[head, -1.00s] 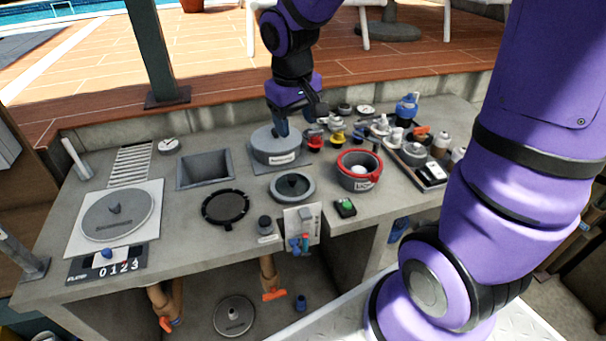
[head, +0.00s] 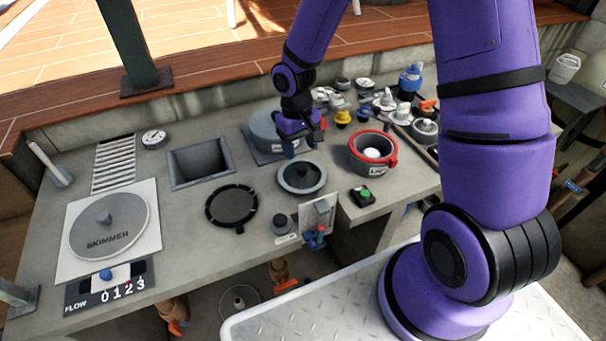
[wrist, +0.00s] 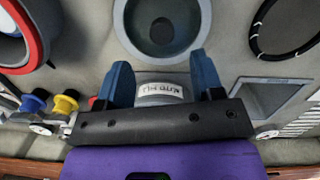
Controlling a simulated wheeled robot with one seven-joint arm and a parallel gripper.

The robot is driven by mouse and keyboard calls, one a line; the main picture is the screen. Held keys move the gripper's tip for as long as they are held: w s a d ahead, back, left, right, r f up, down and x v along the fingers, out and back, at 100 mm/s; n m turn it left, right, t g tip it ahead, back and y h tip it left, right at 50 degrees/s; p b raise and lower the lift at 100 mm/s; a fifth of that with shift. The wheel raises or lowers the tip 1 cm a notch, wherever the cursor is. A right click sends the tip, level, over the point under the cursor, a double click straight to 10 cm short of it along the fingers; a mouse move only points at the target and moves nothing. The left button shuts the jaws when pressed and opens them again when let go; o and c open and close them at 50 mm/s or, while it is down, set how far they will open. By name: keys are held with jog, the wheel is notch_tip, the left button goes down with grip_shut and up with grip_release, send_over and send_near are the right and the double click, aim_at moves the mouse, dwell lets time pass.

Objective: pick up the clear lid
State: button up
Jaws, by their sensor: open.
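A round grey-rimmed lid with a dark see-through middle (head: 302,177), which I take to be the clear lid, lies on the grey counter. In the wrist view it (wrist: 162,47) shows just beyond my fingertips, with a small knob at its centre. My gripper (head: 291,152) is open, its blue fingers (wrist: 163,72) apart with nothing held. It hovers behind the lid and in front of the round grey labelled housing (head: 262,126), partly covering that housing. The housing's label (wrist: 160,92) shows between the fingers.
A red-rimmed pot (head: 373,150) holding a white ball stands right of the lid. A black ring (head: 232,207) lies to its left, beside a square opening (head: 200,163). Valves and gauges crowd the back right. A small box with a green button (head: 363,195) sits at front right.

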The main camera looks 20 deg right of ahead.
aim_at(302, 167)
jog(key=shift+s+f, duration=0.2)
jog(key=shift+f, duration=0.95)
jog(key=shift+s+f, duration=0.25)
jog(key=shift+f, duration=0.9)
jog(key=shift+s+f, duration=0.2)
jog(key=shift+f, duration=0.95)
jog(key=c, duration=1.1)
jog(key=shift+o, duration=0.2)
jog(key=shift+r, duration=0.2)
